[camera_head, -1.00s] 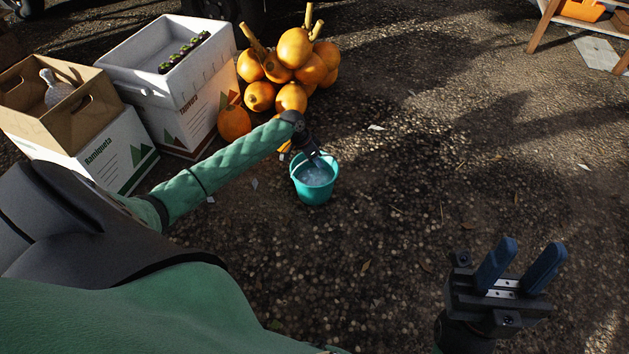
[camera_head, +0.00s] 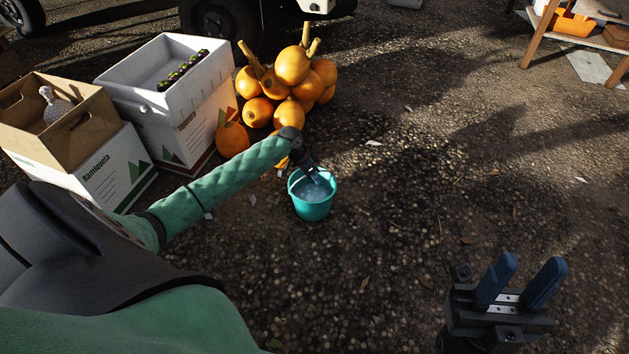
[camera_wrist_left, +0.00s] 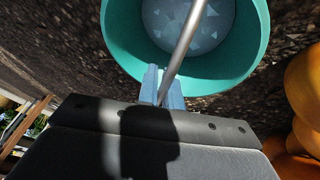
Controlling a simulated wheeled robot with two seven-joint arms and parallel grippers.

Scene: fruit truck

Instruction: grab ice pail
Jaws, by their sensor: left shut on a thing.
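The ice pail (camera_head: 312,209) is a small teal bucket with ice inside, upright in front of the orange fruit in the head view. It fills the top of the left wrist view (camera_wrist_left: 118,40), where its grey metal handle (camera_wrist_left: 186,50) runs from the ice down to my fingers. My left gripper (camera_wrist_left: 163,88) is shut on the handle at the pail's rim. In the head view my left gripper (camera_head: 311,174) is at the pail's far rim, its fingertips hard to make out. My right gripper (camera_head: 519,283) is open and empty at the lower right.
A pile of large orange fruit (camera_head: 285,85) lies behind the pail. A white box (camera_head: 200,110) and a cardboard box (camera_head: 80,150) stand at left. A wooden stand (camera_head: 540,42) is at the top right. The ground right of the pail is clear.

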